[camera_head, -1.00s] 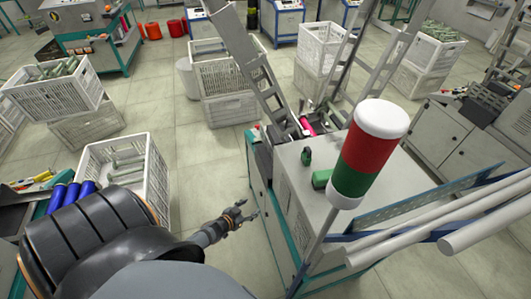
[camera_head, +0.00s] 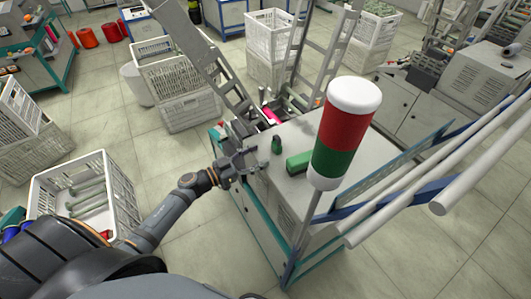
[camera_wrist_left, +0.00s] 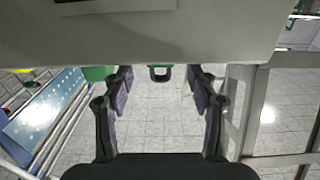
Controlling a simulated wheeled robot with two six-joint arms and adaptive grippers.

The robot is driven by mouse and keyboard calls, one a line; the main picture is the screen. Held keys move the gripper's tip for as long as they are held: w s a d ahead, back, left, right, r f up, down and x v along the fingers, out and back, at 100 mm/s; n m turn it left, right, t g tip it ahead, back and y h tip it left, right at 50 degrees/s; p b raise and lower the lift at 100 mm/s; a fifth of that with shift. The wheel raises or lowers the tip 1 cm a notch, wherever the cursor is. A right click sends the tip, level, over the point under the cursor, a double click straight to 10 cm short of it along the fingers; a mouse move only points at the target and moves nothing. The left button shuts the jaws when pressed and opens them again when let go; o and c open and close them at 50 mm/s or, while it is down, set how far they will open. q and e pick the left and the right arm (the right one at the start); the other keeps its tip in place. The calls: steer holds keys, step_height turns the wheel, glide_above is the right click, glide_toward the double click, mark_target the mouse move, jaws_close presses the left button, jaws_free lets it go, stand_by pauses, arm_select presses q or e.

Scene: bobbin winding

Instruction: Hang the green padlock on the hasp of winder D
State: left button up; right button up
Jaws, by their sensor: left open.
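A small green padlock (camera_head: 277,146) stands on the grey top of a machine (camera_head: 325,145) in the head view. In the left wrist view the padlock (camera_wrist_left: 160,73) shows between the fingers, farther off, with its loop towards the bottom of the picture. My left gripper (camera_head: 248,160) is open and empty at the machine's near left edge, to the left of the padlock and apart from it. Both fingers show in the left wrist view (camera_wrist_left: 161,92). I cannot make out a hasp or a letter D. My right gripper is not in view.
A green block (camera_head: 299,163) lies right of the padlock. A red and green signal lamp (camera_head: 343,130) on a pole rises beside it. Leaning grey rails (camera_head: 205,60) and white crates (camera_head: 177,85) stand behind. Another white crate (camera_head: 72,180) is at left. Floor between is clear.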

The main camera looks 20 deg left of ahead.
mark_target(276, 137)
arm_select(q)
steer(key=p+x, duration=0.1)
steer(key=x, duration=0.3)
steer(key=shift+r, duration=0.15)
steer(key=shift+w+d, duration=0.4)
steer(key=shift+w, duration=0.05)
steer(key=shift+w+d, duration=0.15)
steer(key=shift+w, duration=0.05)
jaws_close()
step_height(276, 137, up, 5)
steer(key=p, duration=0.6)
